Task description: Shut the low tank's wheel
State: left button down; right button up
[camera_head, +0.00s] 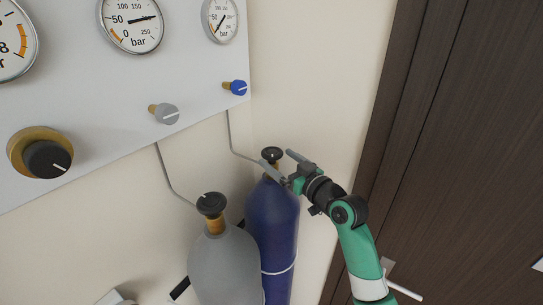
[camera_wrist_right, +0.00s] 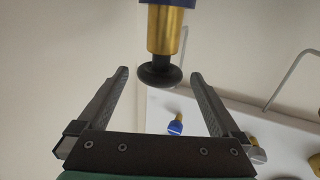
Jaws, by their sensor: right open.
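The blue tank (camera_head: 272,220) stands behind and to the right of the grey tank (camera_head: 225,262). A black wheel (camera_head: 272,152) tops the blue tank's brass valve. The grey tank has its own black wheel (camera_head: 210,203). My right gripper (camera_head: 276,157) is open at the blue tank's wheel. In the right wrist view, that wheel (camera_wrist_right: 160,77) lies between the fingertips of the right gripper (camera_wrist_right: 159,73), with a gap on each side. The right gauge (camera_head: 220,20) has a blue knob below it. The middle gauge (camera_head: 132,20) has a grey knob below it. My left gripper is out of view.
The white panel (camera_head: 75,105) carries the gauges, a blue knob (camera_head: 237,87), a grey knob (camera_head: 165,113) and a large black knob (camera_head: 48,158). Thin pipes run from the panel towards the tanks. A dark wooden door (camera_head: 460,150) is at the right.

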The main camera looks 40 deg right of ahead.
aim_at(272, 155)
jog(key=shift+w+d, duration=0.2)
jog(key=shift+w, duration=1.8)
